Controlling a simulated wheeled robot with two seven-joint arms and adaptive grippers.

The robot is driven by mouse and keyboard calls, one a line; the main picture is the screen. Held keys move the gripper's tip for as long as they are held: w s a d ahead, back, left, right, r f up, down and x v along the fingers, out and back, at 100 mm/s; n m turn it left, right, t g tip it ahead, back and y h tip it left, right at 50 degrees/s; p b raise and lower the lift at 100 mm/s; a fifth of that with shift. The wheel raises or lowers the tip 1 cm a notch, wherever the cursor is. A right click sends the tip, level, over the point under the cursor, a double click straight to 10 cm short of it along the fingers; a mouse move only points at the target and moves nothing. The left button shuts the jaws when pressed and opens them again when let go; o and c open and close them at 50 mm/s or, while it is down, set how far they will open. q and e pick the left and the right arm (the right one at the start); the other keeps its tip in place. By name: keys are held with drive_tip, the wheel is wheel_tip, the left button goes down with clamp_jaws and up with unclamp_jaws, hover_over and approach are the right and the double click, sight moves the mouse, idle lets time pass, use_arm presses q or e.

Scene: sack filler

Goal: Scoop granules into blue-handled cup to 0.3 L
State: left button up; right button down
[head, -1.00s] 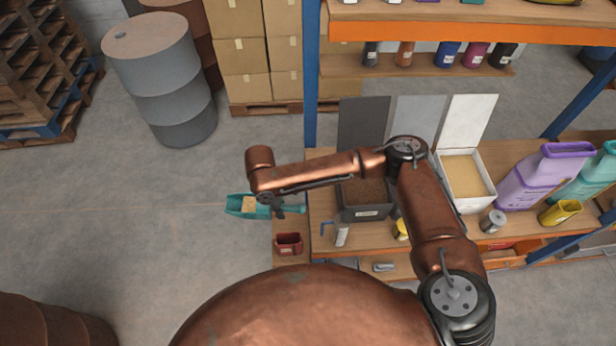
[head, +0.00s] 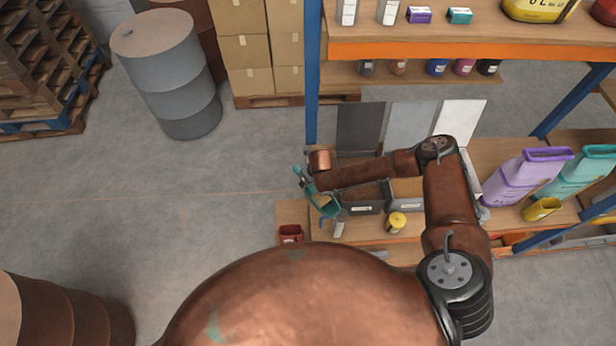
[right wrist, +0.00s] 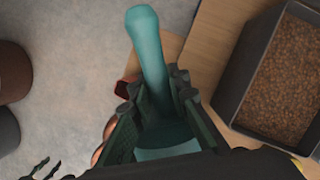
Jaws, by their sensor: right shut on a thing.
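My right gripper (head: 306,184) is shut on the handle of a teal scoop (head: 327,209). Tan material shows in the scoop's bowl. The right wrist view shows the teal handle (right wrist: 150,60) between the gripper's dark fingers (right wrist: 157,108). The scoop is over the shelf's front edge, close to a small pale cup (head: 338,229) with a blue handle (head: 323,221). The scoop partly covers this cup, and its fill level cannot be seen. My left gripper is not seen.
A grey bin (head: 407,195) stands right of the dark one, and my right arm hides most of the white bin. A yellow container (head: 397,222) and a red cup (head: 290,233) stand nearby. Purple (head: 520,180) and teal jugs stand right.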

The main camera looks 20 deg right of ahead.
drive_tip(key=shift+w+d+n+y, duration=0.25)
drive_tip(key=shift+d+n, duration=0.25)
drive_tip(key=shift+n, duration=0.4)
drive_tip(key=shift+s+d+r+t+y+b, duration=0.1)
drive_tip(key=shift+s+r+t+y+b, duration=0.15)
drive_tip(key=shift+r, duration=0.2)
drive_tip(key=shift+s+d+r+t+y+b, duration=0.1)
drive_tip(key=shift+r+t+y, duration=0.25)
drive_tip(key=shift+r, duration=0.1)
drive_tip(key=shift+s+d+r+t+y+b, duration=0.25)
drive_tip(key=shift+s+r+t+y+b, duration=0.2)
drive_tip(key=shift+r+t+b, duration=0.85)
drive_tip(key=shift+s+d+r+t+y+b, duration=0.4)
drive_tip(key=shift+r+b, duration=0.5)
drive_tip(key=shift+b, duration=1)
drive_tip(key=shift+s+d+r+t+y+b, duration=0.15)
drive_tip(key=shift+s+r+t+y+b, duration=0.4)
drive_tip(key=shift+r+b, duration=0.8)
drive_tip(key=shift+w+f, duration=0.15)
